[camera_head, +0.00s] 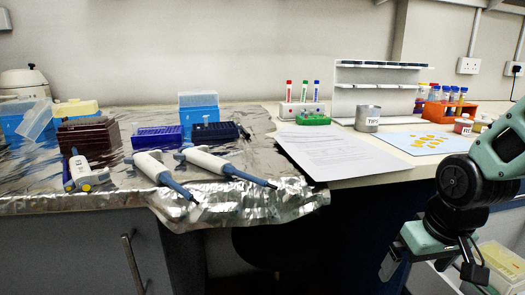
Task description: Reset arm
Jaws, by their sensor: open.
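My arm is at the right edge of the head view, teal and black, bent downward in front of the bench. My gripper (475,273) hangs at the lower right, below the level of the bench top, pointing down. It is open, and I see nothing between its fingers. It is apart from the bench and from everything on it.
Several pipettes (212,163) lie on the foil-covered bench (120,199) at left, near tip boxes (88,136). A lidded box (500,262) is below.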

